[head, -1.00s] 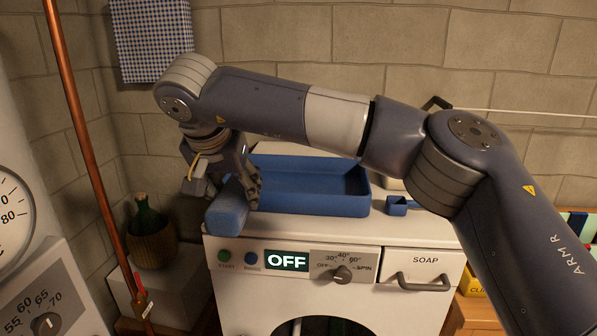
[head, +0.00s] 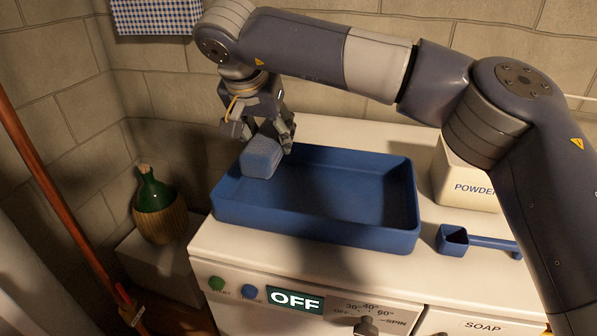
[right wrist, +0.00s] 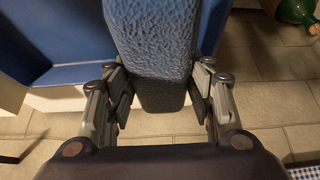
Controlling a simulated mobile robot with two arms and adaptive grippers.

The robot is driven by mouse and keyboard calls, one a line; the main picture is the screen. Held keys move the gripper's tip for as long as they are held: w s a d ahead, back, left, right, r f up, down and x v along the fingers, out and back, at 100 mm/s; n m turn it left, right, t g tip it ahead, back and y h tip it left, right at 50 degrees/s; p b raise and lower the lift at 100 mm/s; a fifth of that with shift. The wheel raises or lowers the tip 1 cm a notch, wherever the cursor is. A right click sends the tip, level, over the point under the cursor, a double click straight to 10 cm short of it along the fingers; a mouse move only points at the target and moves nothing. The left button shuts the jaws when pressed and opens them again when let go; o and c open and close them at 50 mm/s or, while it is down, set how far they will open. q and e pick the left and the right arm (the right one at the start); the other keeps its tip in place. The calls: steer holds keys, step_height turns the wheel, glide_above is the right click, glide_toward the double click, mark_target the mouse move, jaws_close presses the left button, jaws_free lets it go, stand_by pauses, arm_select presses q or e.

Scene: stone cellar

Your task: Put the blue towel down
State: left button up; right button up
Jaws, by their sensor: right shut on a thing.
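The blue towel (head: 262,157) is a rolled or folded, textured block. My right gripper (head: 268,135) is shut on it, with fingers on either side. The towel hangs over the back left part of the blue tray (head: 315,235); I cannot tell whether its lower end touches the tray. In the right wrist view the towel (right wrist: 155,45) sits between the fingers (right wrist: 158,85), with part of the tray (right wrist: 65,78) behind it. The tray lies on top of the white washing machine (head: 250,252) and shows no other contents. My left gripper is out of view.
A blue scoop (head: 453,240) lies right of the tray, and a white POWDER box (head: 462,178) stands behind it. A green bottle in wicker (head: 155,205) stands left of the machine.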

step_height(320, 180, down, 4)
steer(key=shift+s+r+p, duration=0.1)
steer(key=shift+p, duration=0.3)
steer(key=shift+f, duration=0.35)
step_height(320, 180, down, 3)
steer(key=shift+p, duration=0.55)
steer(key=shift+f, duration=0.35)
steer(key=o, duration=1.1)
steer(key=shift+r, duration=0.1)
